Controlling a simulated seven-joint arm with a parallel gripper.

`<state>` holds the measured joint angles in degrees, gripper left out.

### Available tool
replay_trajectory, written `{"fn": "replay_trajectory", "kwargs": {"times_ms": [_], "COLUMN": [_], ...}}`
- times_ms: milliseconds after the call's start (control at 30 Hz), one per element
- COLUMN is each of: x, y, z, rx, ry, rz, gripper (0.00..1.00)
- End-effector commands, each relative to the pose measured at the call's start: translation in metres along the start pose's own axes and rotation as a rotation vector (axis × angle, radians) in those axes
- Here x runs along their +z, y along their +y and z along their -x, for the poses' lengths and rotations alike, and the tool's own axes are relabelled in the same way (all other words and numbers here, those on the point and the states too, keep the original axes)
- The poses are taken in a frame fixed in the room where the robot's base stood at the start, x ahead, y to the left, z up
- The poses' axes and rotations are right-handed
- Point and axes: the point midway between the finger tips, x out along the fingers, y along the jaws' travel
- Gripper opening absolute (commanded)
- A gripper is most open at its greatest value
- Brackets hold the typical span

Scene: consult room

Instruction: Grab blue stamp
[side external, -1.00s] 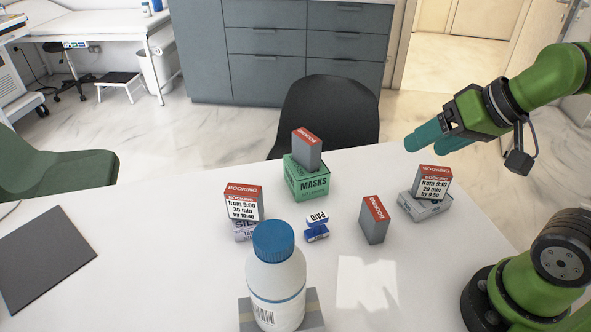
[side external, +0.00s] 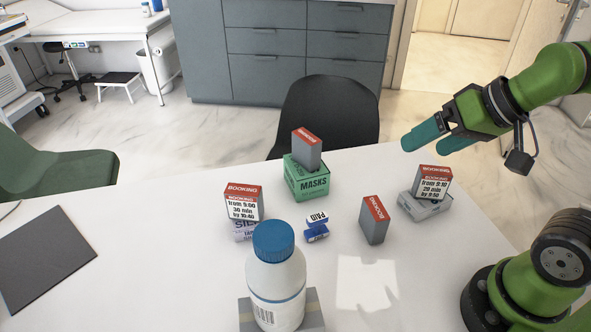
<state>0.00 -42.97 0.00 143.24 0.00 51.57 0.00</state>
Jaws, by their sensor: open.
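The blue stamp (side external: 316,234) is a small blue and white block on the white table, near the middle of the side external view. Its white face reads PAID. It stands just behind and right of the white bottle with a blue cap. My gripper (side external: 424,144) is at the upper right, above the table's far right edge. Its two teal fingers are apart with nothing between them. It is well away from the stamp, up and to the right of it in the picture.
A white bottle (side external: 276,285) stands in front. Booking boxes stand left (side external: 243,203), right (side external: 374,220) and on a grey box (side external: 425,207); another tops the green masks box (side external: 306,180). A dark flat pad (side external: 42,260) lies left. Table between pad and bottle is clear.

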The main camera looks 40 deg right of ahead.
Motion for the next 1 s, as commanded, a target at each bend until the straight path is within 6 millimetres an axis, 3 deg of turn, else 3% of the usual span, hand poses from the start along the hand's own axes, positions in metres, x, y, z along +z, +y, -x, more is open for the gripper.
{"fn": "replay_trajectory", "kwargs": {"times_ms": [267, 600, 800, 900, 1000], "x": [0.004, -0.005, -0.004, -0.010, -0.018], "y": [-0.018, -0.083, -0.112, -0.120, -0.122], "z": [-0.029, -0.110, -0.153, -0.162, -0.157], "rx": [0.015, 0.161, 0.278, 0.324, 0.345], "ry": [-0.144, -0.456, -0.550, -0.557, -0.542], "rz": [0.068, 0.181, 0.188, 0.163, 0.124], "gripper": [0.85, 0.85, 0.85, 0.85, 0.85]}}
